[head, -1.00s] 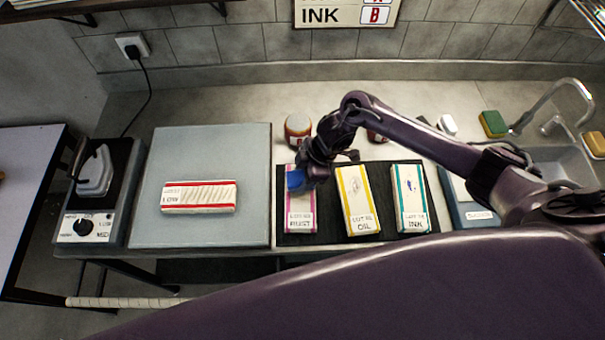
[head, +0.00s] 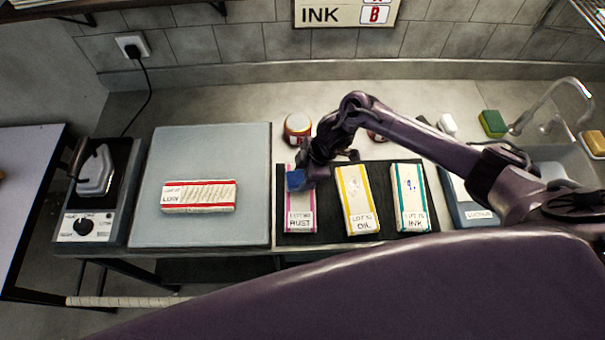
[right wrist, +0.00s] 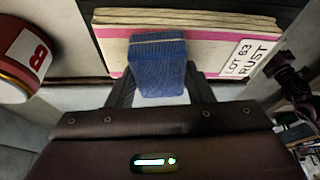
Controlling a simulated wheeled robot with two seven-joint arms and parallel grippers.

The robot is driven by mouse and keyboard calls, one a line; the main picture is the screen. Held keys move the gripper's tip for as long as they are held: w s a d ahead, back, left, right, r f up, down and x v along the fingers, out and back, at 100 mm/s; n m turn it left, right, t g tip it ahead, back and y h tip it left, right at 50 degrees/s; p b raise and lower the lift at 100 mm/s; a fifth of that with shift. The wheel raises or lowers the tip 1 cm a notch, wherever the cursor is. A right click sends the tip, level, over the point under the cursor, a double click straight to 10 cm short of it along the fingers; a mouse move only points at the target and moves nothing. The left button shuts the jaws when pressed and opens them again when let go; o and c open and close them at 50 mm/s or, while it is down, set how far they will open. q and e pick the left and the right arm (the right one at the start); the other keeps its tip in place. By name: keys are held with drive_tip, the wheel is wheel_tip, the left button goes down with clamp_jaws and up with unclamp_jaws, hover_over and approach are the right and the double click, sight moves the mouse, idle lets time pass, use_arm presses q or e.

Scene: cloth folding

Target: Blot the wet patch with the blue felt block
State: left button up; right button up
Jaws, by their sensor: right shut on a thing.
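The blue felt block (head: 296,180) is between the fingers of my right gripper (head: 308,176), which is shut on it. In the right wrist view the block (right wrist: 157,66) shows large between the two dark fingers (right wrist: 158,86). It is over the upper part of the pink-edged folded cloth labelled LOT 63 RUST (head: 300,212). Whether it touches the cloth I cannot tell. The cloth (right wrist: 210,50) fills the top of the right wrist view. No wet patch is clearly visible on it; the block and gripper cover part of it. My left gripper is not in view.
The yellow-edged OIL cloth (head: 358,205) and teal-edged INK cloth (head: 410,205) lie to the right on a dark mat (head: 328,232). A red-labelled jar (head: 298,128) stands behind. At left are a grey board (head: 205,140) with a red-striped cloth (head: 200,196), and an iron (head: 95,172).

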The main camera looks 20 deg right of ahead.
drive_tip(key=shift+s+f, duration=0.1)
drive_tip(key=shift+r+p, duration=0.3)
drive_tip(key=shift+r, duration=3.25)
drive_tip(key=shift+f+b, duration=2.15)
drive_tip(key=shift+f, duration=0.85)
drive_tip(key=shift+f+b, duration=0.3)
drive_tip(key=shift+f, duration=0.2)
drive_tip(key=shift+p, duration=0.3)
